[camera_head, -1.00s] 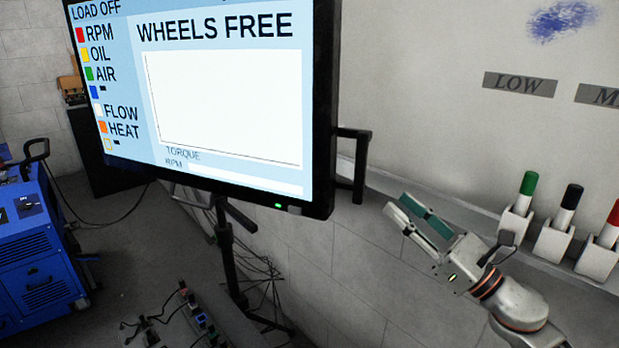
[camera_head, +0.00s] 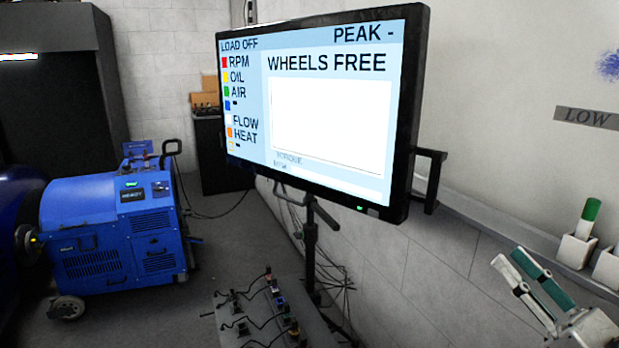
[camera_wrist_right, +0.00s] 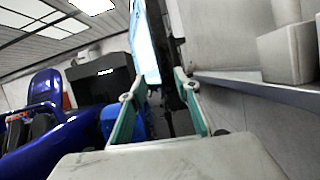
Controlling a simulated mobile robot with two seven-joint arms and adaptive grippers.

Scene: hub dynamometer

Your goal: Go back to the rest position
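My right gripper (camera_head: 532,282) is at the lower right of the head view, in front of the grey wall and below the ledge. Its two green-padded fingers stand apart with nothing between them. In the right wrist view the same fingers (camera_wrist_right: 158,105) are spread and empty, with the screen's edge and dark shapes beyond them. My left gripper is in neither view.
A large monitor (camera_head: 330,110) on a stand reads "WHEELS FREE". A blue wheeled machine (camera_head: 115,235) stands at left. A low bench (camera_head: 235,325) with cables and connectors is at the bottom. Grey floor lies between machine and bench.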

